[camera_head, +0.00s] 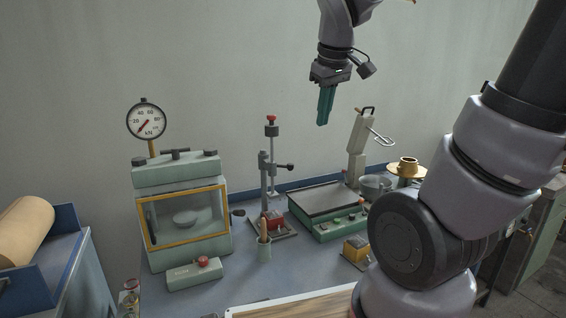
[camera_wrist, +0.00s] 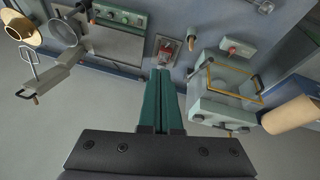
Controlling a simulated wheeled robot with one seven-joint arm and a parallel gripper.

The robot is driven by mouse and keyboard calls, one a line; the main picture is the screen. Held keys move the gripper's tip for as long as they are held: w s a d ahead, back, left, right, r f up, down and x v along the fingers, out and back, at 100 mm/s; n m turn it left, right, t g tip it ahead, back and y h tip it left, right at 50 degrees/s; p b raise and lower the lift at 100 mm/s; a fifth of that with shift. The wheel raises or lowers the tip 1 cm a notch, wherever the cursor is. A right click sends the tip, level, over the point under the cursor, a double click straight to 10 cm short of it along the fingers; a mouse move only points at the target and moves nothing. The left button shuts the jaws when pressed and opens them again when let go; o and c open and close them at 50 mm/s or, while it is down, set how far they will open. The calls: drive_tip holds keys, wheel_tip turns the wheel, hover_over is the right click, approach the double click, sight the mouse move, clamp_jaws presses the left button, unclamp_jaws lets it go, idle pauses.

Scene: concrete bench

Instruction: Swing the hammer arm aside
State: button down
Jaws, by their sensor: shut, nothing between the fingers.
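My gripper (camera_head: 322,121) is shut and empty, pointing down, high above the bench near the back wall. In the wrist view, its green fingers (camera_wrist: 160,74) are together. A pale grey jointed arm (camera_head: 359,138), with a dark handle on top and a wire loop at its side, stands raised at the back of a green machine (camera_head: 330,228) with a dark flat top. It looks most like the hammer arm, though I cannot be sure. My gripper is left of it and higher, apart from it. The grey arm (camera_wrist: 55,76) shows at left in the wrist view.
A windowed press (camera_head: 182,215) with a dial gauge (camera_head: 147,120) stands left. A metal bowl (camera_head: 375,186) and a brass-coloured flanged piece (camera_head: 407,168) lie right of the grey arm. Space above the bench is open.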

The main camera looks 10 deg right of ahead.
drive_tip(key=w+a+f+n+h, duration=0.2)
drive_tip(key=w+a+f+n, duration=0.1)
drive_tip(key=w+n, duration=0.3)
drive_tip(key=w+a+f+n+h, duration=0.2)
drive_tip(key=w+a+f+n, duration=0.2)
drive_tip(key=w+f+n, duration=0.2)
drive_tip(key=w+a+f+n+t+h, duration=0.1)
drive_tip(key=w+a+f+n+h, duration=0.1)
drive_tip(key=w+a+f+n, duration=0.2)
drive_tip(key=w+n, duration=0.3)
drive_tip(key=n, duration=0.2)
drive_tip(key=shift+w+a+f+n+h, duration=0.2)
drive_tip(key=shift+f+n+h, duration=0.1)
drive_tip(key=shift+f+n, duration=0.1)
drive_tip(key=shift+d, duration=0.1)
approach(288, 168)
drive_tip(key=s+f+x, duration=0.1)
drive_tip(key=x, duration=0.4)
drive_tip(key=shift+w+d, duration=0.35)
drive_tip(key=shift+w, duration=0.25)
